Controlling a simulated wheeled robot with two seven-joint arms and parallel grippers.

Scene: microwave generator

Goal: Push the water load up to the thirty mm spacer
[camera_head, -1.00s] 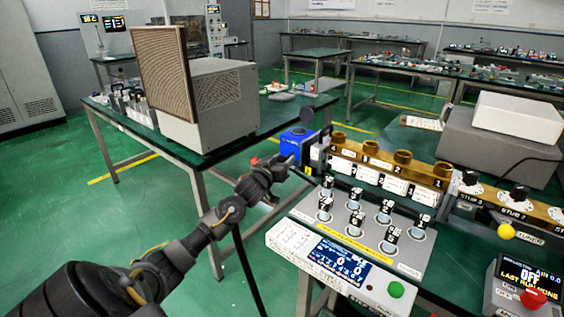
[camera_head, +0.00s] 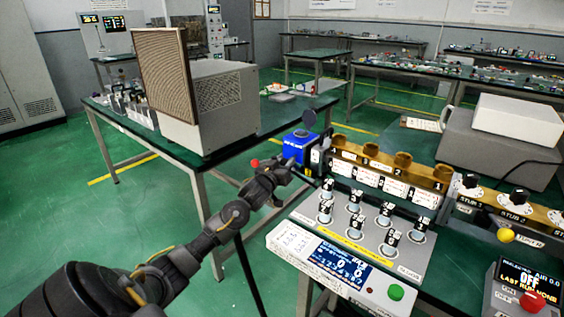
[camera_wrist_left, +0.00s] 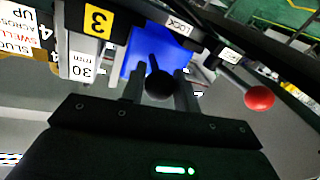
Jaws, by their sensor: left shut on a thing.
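The water load is a blue block (camera_head: 296,148) at the left end of the brass line on the bench. In the left wrist view its blue face (camera_wrist_left: 150,52) lies behind a black knob (camera_wrist_left: 158,84). My left gripper (camera_wrist_left: 160,92) is shut on this black knob, a finger on each side. In the head view my left gripper (camera_head: 290,167) is at the front of the blue block. The spacer (camera_wrist_left: 83,66), labelled 30 mm, stands just left of the block in the wrist view. I cannot tell whether they touch. My right gripper is out of view.
A red-balled lever (camera_wrist_left: 258,97) stands beside the load. The brass line (camera_head: 390,165) runs right from it. A grey panel (camera_head: 350,240) with several labelled pieces in holes is in front. A large grey box (camera_head: 215,105) stands on the left table.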

